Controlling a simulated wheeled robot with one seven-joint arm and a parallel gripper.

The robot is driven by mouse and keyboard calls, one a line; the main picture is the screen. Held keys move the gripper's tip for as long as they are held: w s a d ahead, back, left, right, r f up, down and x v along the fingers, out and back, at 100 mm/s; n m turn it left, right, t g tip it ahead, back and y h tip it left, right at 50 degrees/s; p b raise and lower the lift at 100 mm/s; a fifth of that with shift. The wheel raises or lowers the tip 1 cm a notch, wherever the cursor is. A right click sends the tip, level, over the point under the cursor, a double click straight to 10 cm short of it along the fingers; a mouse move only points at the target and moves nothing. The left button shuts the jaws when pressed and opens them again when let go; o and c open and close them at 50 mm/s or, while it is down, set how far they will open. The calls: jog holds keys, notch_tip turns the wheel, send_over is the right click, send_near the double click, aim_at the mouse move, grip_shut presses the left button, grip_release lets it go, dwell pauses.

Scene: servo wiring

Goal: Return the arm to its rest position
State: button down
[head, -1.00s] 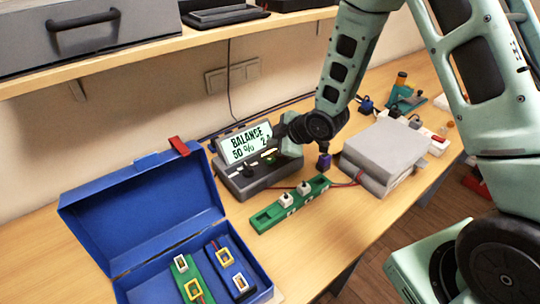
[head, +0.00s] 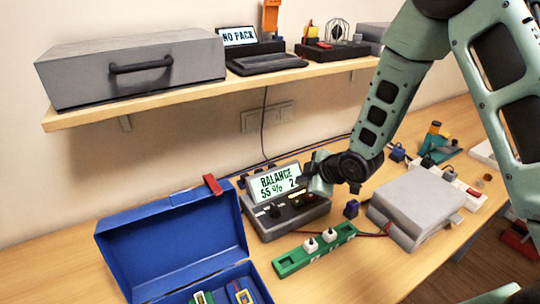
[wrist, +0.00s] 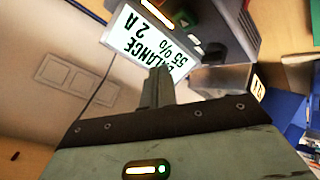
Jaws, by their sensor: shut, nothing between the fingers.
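My gripper (head: 304,184) hangs in front of the right part of the charger's lit display in the head view, above the charger's body. In the wrist view its fingers (wrist: 158,88) are shut together with nothing between them. The screen also shows upside down in the wrist view (wrist: 150,45). My gripper covers part of the screen's right side. I cannot tell whether the fingers touch the charger.
An open blue case (head: 170,245) stands at front left. A green strip (head: 292,262) with white plugs lies in front of the charger. A grey box (head: 415,205) is to the right. A shelf (head: 200,92) above holds a grey toolbox (head: 130,70) and a NO PACK display (head: 238,36).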

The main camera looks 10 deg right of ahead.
jog(key=shift+a, duration=0.1)
jog(key=s+a+r+m+g+h+b, duration=0.1)
jog(key=s+a+r+m+g, duration=0.2)
jog(key=s, duration=0.4)
jog(key=s+a+r+m+g+h+b, duration=0.15)
jog(key=s+a+r, duration=0.25)
jog(key=s, duration=0.4)
jog(key=s+r+m+g, duration=0.1)
jog(key=s, duration=0.7)
jog(key=s+r+m+g+h+b, duration=0.1)
jog(key=s+r+g, duration=0.1)
jog(key=s, duration=0.7)
jog(key=shift+s+m, duration=0.3)
jog(key=shift+m, duration=0.05)
